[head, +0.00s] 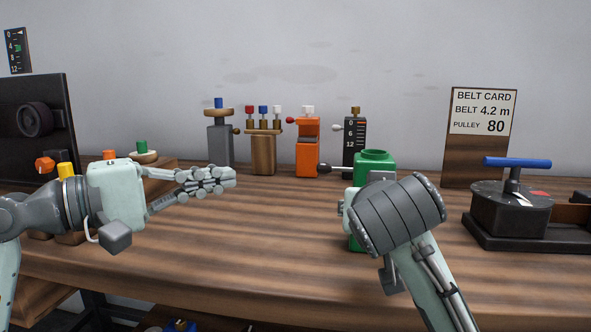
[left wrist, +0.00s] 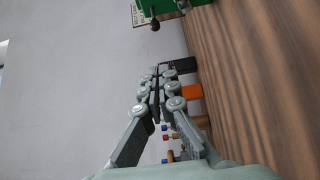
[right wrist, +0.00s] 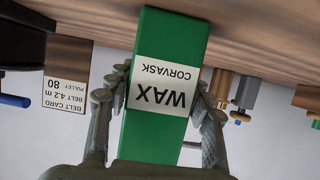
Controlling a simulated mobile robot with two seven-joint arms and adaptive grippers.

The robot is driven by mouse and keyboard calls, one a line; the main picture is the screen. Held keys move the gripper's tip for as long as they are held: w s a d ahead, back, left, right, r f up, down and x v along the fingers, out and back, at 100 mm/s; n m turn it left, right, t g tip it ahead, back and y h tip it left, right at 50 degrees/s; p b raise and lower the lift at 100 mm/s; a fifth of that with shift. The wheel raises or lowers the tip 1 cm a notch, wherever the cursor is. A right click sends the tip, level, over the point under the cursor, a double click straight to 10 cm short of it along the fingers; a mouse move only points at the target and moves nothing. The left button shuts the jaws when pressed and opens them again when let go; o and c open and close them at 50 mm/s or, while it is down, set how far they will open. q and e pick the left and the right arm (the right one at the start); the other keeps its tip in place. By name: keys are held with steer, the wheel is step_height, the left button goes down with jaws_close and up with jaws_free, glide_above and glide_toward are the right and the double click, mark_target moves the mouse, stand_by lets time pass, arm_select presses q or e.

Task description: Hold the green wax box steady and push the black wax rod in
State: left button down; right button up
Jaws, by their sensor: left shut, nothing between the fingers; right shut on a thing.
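The green wax box (head: 375,158) stands upright near the front of the bench, its lower part behind my right wrist. My right gripper (right wrist: 165,92) is shut on it, a finger on each side of the label reading WAX CORVASK. The black wax rod (head: 324,170) sticks out of the box's left side, its round knob outward. The knob also shows in the left wrist view (left wrist: 155,24), below the box (left wrist: 160,8). My left gripper (head: 230,177) is shut and empty, left of the knob at about its height, with a clear gap between them.
Behind stand a grey unit (head: 220,145), a wooden stand with coloured knobs (head: 263,155), an orange unit (head: 307,155) and a black scale unit (head: 355,140). A belt card (head: 482,112) and a blue-handled device (head: 510,210) are at right. The front bench between the grippers is clear.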

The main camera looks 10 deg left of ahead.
mark_target(324, 170)
steer(key=shift+f, duration=0.15)
arm_select(q)
steer(key=s+d+x, duration=0.2)
steer(key=x, duration=1)
steer(key=shift+s+d, duration=0.1)
steer(key=shift+d, duration=1.5)
arm_select(e)
steer(key=shift+a, duration=0.1)
arm_select(q)
steer(key=shift+a, duration=0.1)
